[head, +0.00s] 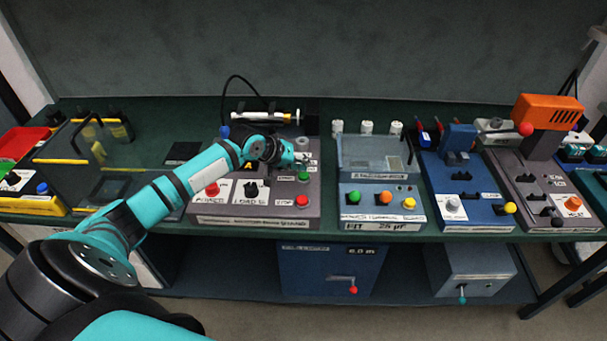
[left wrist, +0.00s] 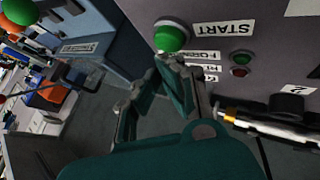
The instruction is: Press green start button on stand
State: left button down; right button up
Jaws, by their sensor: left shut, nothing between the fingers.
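The green start button (head: 303,176) is on the right side of the sloped top of a grey stand (head: 258,212). In the left wrist view the green button (left wrist: 171,36) is large, with a START label beside it. My left gripper (head: 303,158) is just behind the button in the head view. Its fingers (left wrist: 166,62) are shut and empty, with the tips close to the button's edge in the left wrist view. I cannot tell whether they touch it. My right gripper is not in view.
The stand also has a red knob (head: 211,189), a black knob (head: 251,190) and a lower red button (head: 302,201). A syringe (head: 265,117) lies behind. A clear-bin station (head: 375,155) stands to the right, and a blue station (head: 466,190) beyond it.

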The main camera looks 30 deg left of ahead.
pick_arm(q)
jog(key=shift+f, duration=0.3)
jog(key=shift+f, duration=0.75)
dwell(0.6)
jog(key=shift+r, duration=0.1)
jog(key=shift+r+p, duration=1)
jog(key=shift+p, duration=0.1)
jog(key=shift+r, duration=0.1)
notch_tip(320, 180, up, 5)
jog(key=p, duration=0.5)
